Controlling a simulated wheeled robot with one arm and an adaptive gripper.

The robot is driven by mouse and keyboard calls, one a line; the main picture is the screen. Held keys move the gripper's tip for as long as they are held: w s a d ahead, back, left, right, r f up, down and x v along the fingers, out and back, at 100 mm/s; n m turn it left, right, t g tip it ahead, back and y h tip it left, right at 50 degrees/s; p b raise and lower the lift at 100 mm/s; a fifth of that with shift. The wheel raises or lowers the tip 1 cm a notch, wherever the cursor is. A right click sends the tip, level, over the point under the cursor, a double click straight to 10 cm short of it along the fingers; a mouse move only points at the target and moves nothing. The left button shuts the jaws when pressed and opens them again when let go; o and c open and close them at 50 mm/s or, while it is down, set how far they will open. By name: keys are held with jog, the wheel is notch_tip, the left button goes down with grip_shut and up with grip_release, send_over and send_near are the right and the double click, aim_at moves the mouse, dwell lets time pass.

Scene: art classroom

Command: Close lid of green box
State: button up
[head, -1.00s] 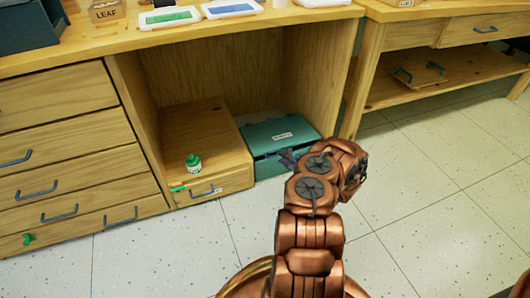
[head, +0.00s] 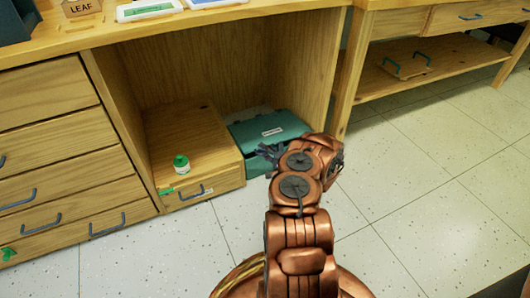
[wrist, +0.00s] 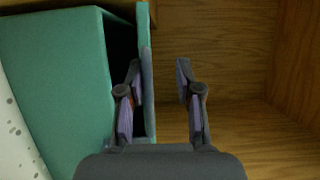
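The green box (head: 266,131), teal with a white label on its lid, sits on the floor in the desk's open bay, right of a low wooden drawer unit. In the wrist view the box body (wrist: 55,85) fills the left side. Its lid (wrist: 147,70) stands slightly apart from the body, with a dark gap between them. My gripper (head: 270,152) is at the box's near side, and my arm hides the box's front right part. In the wrist view my gripper (wrist: 157,95) is open; the lid edge shows between its fingers, close to the left finger. Contact cannot be told.
The wooden drawer unit (head: 190,140) carries a small green-capped bottle (head: 181,165). The desk top (head: 190,28) overhangs the bay, and a bay wall (head: 310,75) stands at right. Drawers with handles (head: 40,160) line the left. The tiled floor (head: 430,190) at right is clear.

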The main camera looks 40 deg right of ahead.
grip_shut()
dwell(0.3)
dwell(0.5)
